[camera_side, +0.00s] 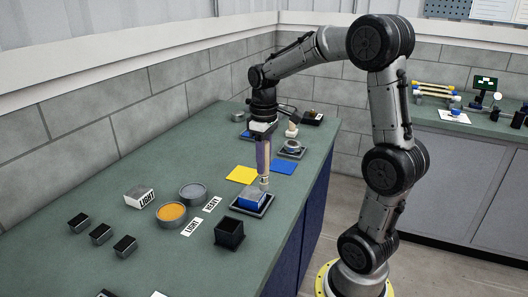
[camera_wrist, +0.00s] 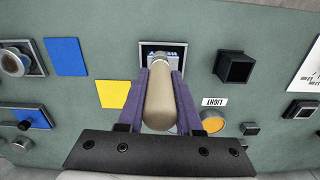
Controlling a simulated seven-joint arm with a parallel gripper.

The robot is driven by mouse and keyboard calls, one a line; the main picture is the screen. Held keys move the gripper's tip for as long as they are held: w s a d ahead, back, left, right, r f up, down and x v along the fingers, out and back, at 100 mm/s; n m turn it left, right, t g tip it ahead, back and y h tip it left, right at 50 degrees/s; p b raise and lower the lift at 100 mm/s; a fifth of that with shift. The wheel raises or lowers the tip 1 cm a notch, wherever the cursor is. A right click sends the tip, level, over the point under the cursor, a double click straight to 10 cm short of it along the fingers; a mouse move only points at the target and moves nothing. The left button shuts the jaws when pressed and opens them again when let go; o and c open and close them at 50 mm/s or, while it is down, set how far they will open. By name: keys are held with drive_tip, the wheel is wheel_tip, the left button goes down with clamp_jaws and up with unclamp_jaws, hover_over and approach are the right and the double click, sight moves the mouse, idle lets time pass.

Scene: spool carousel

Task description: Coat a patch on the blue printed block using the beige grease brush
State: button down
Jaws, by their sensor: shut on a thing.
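My gripper (camera_side: 263,168), with purple fingers, is shut on the beige grease brush and points down. In the wrist view the gripper (camera_wrist: 161,74) holds the brush's thick beige handle (camera_wrist: 159,102) between its fingers. In the side view the brush's lower end (camera_side: 264,183) is at the back right edge of the blue printed block (camera_side: 251,201); I cannot tell whether it touches. The block sits in a dark shallow tray (camera_side: 242,212). The wrist view shows the block's printed face (camera_wrist: 168,52) partly; the brush hides the rest and its own tip.
An orange-filled dish (camera_side: 171,212) and a grey dish (camera_side: 193,190) stand left, by LIGHT (camera_side: 192,227) and HEAVY (camera_side: 212,204) labels. A black open box (camera_side: 229,233) is in front. Flat yellow (camera_side: 242,174) and blue (camera_side: 284,168) squares lie behind the block.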

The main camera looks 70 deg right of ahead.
drive_tip(key=shift+w+f, duration=0.7)
drive_tip(key=shift+f, duration=0.2)
drive_tip(key=shift+w, duration=2.65)
drive_tip(key=shift+s, duration=3.15)
drive_tip(key=shift+s+a, duration=0.1)
drive_tip(key=shift+s, duration=0.15)
drive_tip(key=shift+a, duration=0.45)
drive_tip(key=shift+w+a, duration=0.1)
drive_tip(key=shift+w, duration=3.3)
drive_tip(key=shift+s, duration=3.2)
drive_tip(key=shift+s+r, duration=0.15)
drive_tip(key=shift+r, duration=3.95)
drive_tip(key=shift+m, duration=0.3)
